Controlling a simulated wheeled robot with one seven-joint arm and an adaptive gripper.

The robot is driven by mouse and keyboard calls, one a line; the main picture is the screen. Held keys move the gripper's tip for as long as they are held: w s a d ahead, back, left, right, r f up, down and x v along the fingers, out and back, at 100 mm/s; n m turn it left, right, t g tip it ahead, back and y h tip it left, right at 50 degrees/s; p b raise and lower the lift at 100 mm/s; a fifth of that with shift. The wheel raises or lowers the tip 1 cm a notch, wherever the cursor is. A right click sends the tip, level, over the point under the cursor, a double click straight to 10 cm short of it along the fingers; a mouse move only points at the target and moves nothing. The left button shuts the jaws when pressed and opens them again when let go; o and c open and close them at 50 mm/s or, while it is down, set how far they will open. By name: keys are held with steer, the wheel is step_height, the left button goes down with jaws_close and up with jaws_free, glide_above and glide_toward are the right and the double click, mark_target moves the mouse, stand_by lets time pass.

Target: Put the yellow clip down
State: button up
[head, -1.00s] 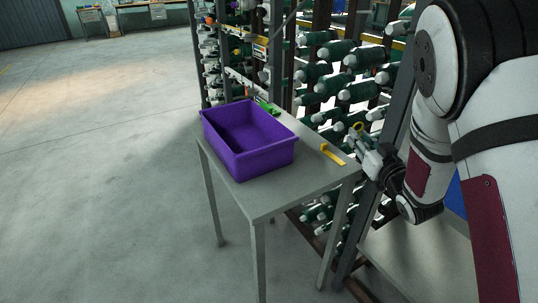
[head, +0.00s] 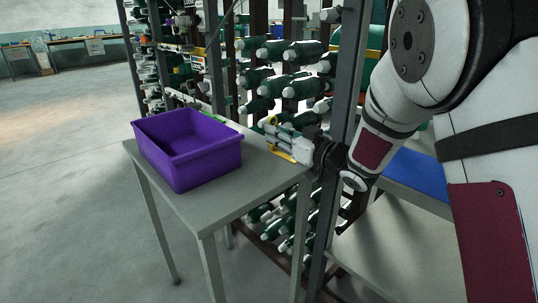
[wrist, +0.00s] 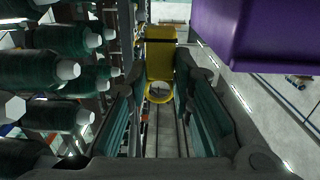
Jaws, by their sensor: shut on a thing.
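My gripper (head: 273,135) is shut on the yellow clip, whose small ring (head: 270,121) shows at the fingertips in the head view. In the wrist view the clip's ring (wrist: 158,93) sits between the fingers, with a wider yellow piece with a black band above it in the picture; I cannot tell if they are one piece. A second yellow piece (head: 281,153) lies on the grey table (head: 215,206), partly hidden by my gripper. My gripper is over the table's right end; its height above the top is unclear.
A purple bin (head: 188,170) stands on the table to the left of my gripper; its rim shows upper right in the wrist view. Racks of green spools (head: 300,85) stand close behind the table. A patch of bare tabletop lies in front of the bin.

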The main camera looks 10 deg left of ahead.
steer(key=shift+f+b, duration=0.75)
steer(key=shift+f, duration=1.7)
steer(key=shift+f, duration=0.1)
steer(key=o, duration=0.9)
steer(key=shift+o, duration=0.2)
steer(key=shift+d, duration=0.1)
steer(key=p+v, duration=0.2)
steer(key=v, duration=1)
steer(key=shift+s, duration=0.1)
